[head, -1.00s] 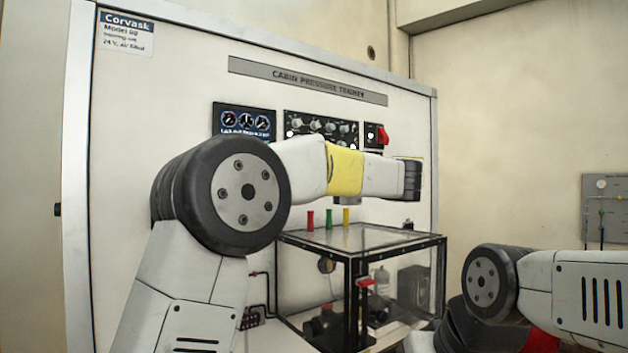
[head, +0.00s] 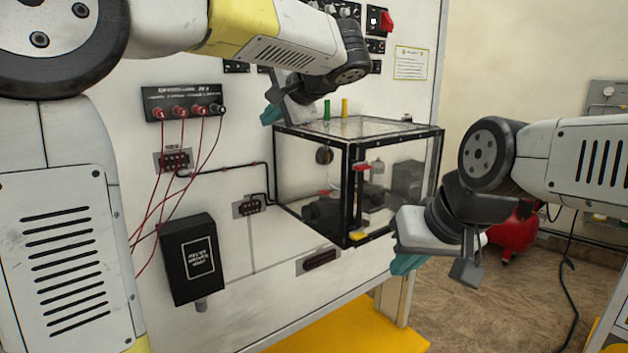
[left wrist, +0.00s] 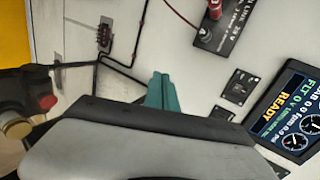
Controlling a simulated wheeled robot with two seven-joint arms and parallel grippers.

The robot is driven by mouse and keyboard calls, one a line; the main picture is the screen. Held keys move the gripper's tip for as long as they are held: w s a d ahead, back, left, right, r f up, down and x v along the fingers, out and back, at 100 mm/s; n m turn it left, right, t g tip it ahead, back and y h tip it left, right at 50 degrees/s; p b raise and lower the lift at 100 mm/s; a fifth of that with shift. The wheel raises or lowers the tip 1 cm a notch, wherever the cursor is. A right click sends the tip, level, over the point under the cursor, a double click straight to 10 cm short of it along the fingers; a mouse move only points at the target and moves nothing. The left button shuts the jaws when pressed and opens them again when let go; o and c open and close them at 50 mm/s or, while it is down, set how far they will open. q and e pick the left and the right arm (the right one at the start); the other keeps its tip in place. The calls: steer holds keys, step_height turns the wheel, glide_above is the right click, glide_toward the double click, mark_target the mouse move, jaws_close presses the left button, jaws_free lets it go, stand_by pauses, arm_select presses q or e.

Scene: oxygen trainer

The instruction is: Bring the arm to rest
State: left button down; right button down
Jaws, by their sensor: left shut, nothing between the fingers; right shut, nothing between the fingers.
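My left arm reaches in from the upper left of the head view. Its gripper (head: 270,115), with teal fingertips, is shut and empty, in front of the white panel (head: 240,290) and just left of the clear chamber's top. In the left wrist view the teal fingertips (left wrist: 162,92) are together with nothing between them. My right gripper (head: 405,264) is at the lower right of the chamber, low and pointing down-left. Its teal tips are shut and hold nothing; part of it is hidden by its own wrist.
A clear black-framed chamber (head: 345,198) juts from the panel between the grippers. A terminal block with red leads (head: 185,103) and a black box (head: 190,257) are left. A red tank (head: 514,235) stands on the floor at right. The instrument display (left wrist: 290,115) shows in the left wrist view.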

arm_select(q)
steer(key=s+a+f+n+g+h, duration=0.4)
steer(key=s+a+f, duration=0.4)
steer(key=s+f, duration=0.45)
steer(key=s+d+f+n+h, duration=0.3)
steer(key=s+f+n+h, duration=0.2)
steer(key=s, duration=0.6)
step_height(320, 180, down, 2)
steer(key=shift+s+f+h, duration=0.1)
steer(key=shift+s+h, duration=0.2)
steer(key=shift+h, duration=0.3)
